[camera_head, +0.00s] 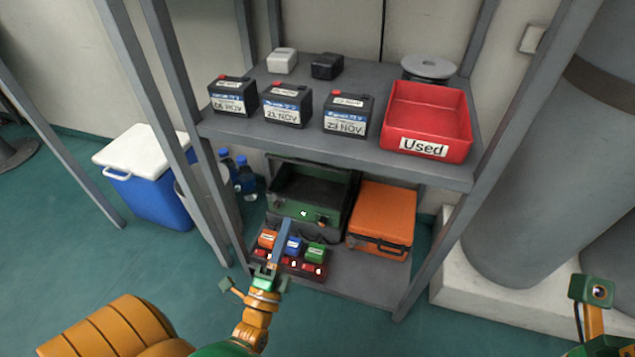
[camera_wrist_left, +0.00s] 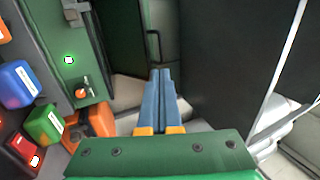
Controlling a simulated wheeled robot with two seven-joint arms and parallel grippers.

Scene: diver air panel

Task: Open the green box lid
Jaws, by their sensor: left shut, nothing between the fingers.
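The green box (camera_head: 322,216) stands on the lower shelf. Its front has a small lit spot. Its dark interior shows from above, and a dark panel that looks like the lid (camera_head: 310,161) stands at the back; the exact lid angle is hard to tell. In the left wrist view the green front (camera_wrist_left: 88,85) fills the left side, with an orange knob. My left gripper (camera_head: 287,224), with blue fingers, is shut and empty in front of the box, above the coloured blocks. Its fingers (camera_wrist_left: 160,75) show shut in the wrist view. My right gripper's fingers are out of view.
An orange case (camera_head: 383,215) stands right of the green box. Red, blue and green blocks (camera_head: 316,251) sit in front of it. The upper shelf (camera_head: 310,140) overhangs, carrying batteries and a red tray (camera_head: 428,110). A blue cooler (camera_head: 150,195) and bottles (camera_head: 245,175) stand left.

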